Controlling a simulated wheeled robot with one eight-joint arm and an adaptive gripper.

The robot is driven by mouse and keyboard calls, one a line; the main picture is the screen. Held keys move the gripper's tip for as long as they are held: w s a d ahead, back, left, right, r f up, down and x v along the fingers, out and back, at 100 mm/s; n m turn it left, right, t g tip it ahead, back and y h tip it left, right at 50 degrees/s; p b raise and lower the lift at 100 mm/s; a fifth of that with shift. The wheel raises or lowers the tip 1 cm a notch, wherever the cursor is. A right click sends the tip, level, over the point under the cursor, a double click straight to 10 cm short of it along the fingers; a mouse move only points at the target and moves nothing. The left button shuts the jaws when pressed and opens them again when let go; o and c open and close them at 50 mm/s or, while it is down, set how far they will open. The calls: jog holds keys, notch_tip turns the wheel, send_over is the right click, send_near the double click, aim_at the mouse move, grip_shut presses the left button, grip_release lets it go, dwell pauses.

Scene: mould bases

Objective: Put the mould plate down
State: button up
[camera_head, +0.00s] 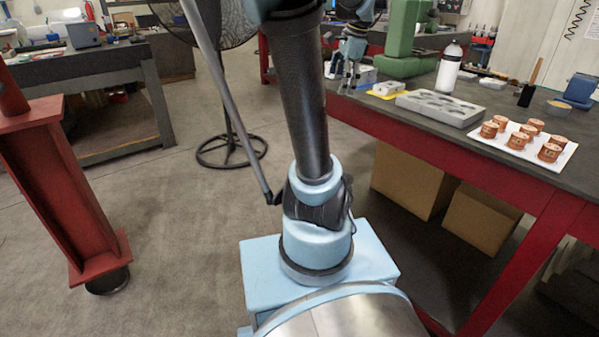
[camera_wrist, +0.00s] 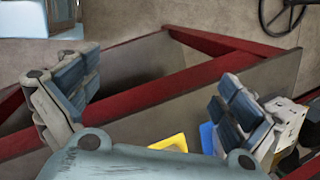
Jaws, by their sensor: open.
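A small pale grey block (camera_head: 389,88), which may be the mould plate, rests on or against a yellow piece (camera_head: 380,95) on the workbench. My gripper (camera_head: 352,78) is beside it, to its left, above the bench's far-left part. In the wrist view, the two fingers of my gripper (camera_wrist: 160,100) are spread wide with nothing between the tips. A pale block with small dark holes (camera_wrist: 291,120) is beside and partly behind the right finger. I cannot tell whether it is the same block.
In the wrist view, a yellow piece (camera_wrist: 172,143) lies low between the fingers.

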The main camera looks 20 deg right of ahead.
jog(key=s+a+f+n+h, duration=0.1)
jog(key=s+a+f+n, duration=1.6)
jog(key=f+n, duration=0.2)
jog(key=shift+a+f+g+h, duration=0.3)
jog(key=shift+a+f, duration=0.1)
jog(key=shift+f, duration=0.55)
jog(key=shift+s, duration=0.1)
